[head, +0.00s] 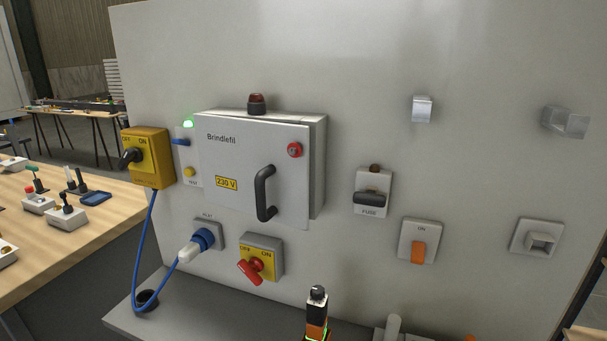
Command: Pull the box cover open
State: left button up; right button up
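A light grey box labelled "Brindlefil" (313,168) is mounted on the upright panel, left of the middle. Its front cover (225,160) appears shut, with no clear gap along its edges. A black bar handle (262,195) stands upright on the cover's lower right part. A red round button or lock (294,150) is at the cover's upper right, and a yellow "230 V" label (226,184) is at its lower left. Neither of my grippers is recognisable in the head view, and nothing touches the handle.
A yellow OFF/ON switch (158,150) is left of the box. A blue plug (202,240) with cable and a red rotary switch (255,262) sit below it. An orange-black device (317,315) stands at the bottom. The panel right of the box holds several fittings.

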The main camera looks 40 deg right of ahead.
aim_at(247, 166)
jog(key=z, duration=2.85)
jog(key=k, duration=0.55)
jog(key=u, duration=0.2)
